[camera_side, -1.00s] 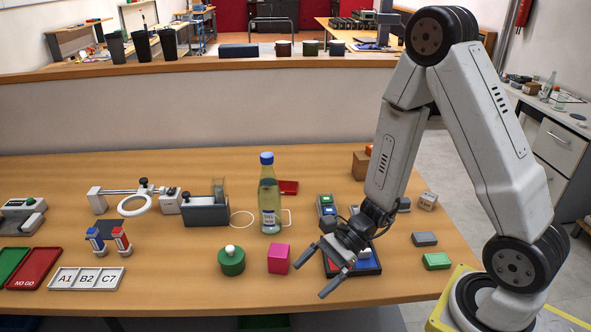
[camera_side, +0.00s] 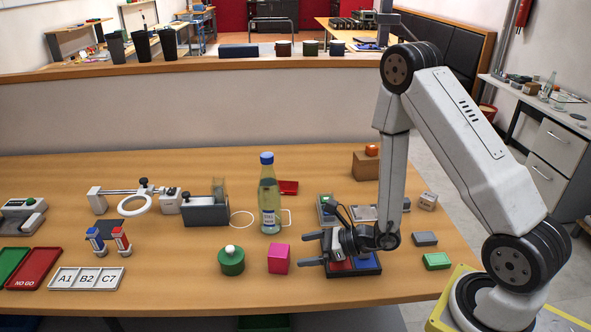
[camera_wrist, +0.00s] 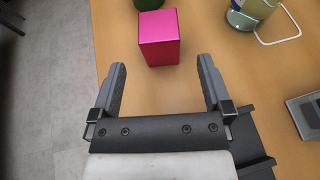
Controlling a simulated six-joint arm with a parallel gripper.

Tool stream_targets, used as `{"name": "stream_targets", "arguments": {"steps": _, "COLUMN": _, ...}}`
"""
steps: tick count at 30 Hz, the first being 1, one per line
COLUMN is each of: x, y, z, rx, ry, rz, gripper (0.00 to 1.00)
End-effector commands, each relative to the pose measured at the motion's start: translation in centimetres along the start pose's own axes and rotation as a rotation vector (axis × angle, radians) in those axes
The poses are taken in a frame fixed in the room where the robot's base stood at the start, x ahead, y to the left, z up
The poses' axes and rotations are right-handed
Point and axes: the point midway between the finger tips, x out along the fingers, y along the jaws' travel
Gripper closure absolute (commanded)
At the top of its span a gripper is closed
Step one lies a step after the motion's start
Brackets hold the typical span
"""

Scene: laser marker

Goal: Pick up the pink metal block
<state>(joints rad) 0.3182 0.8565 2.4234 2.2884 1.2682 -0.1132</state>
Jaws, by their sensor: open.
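The pink metal block (camera_side: 278,259) stands upright on the wooden table, right of a green round pot with a white knob. My gripper (camera_side: 308,250) is just right of the block, low over the table, with its fingers pointing left towards it. In the wrist view the block (camera_wrist: 159,38) stands ahead of the fingertips, centred between their lines. My gripper (camera_wrist: 161,68) is open and empty there, its two fingers apart. The block does not appear to be between the fingers.
The green pot (camera_side: 231,262) is left of the block, and a bottle (camera_side: 269,200) stands behind it. A dark tray (camera_side: 366,269) with red and blue pads lies under my gripper's wrist. The table in front of the block is clear.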

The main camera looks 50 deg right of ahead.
Motion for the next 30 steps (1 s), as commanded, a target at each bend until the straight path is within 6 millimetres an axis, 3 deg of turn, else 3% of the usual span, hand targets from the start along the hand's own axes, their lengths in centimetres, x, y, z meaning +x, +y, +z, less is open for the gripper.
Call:
{"name": "stream_targets", "arguments": {"steps": 9, "x": 2.1, "y": 0.1, "z": 0.0, "rx": 0.0, "ry": 0.002, "rz": 0.003, "gripper": 0.0}}
{"name": "stream_targets", "arguments": {"steps": 20, "x": 2.9, "y": 0.1, "z": 0.1, "rx": -0.002, "ry": 0.001, "rz": 0.004, "gripper": 0.0}}
{"name": "stream_targets", "arguments": {"steps": 30, "x": 6.5, "y": 0.1, "z": 0.2, "rx": -0.003, "ry": 0.001, "rz": 0.005, "gripper": 0.0}}
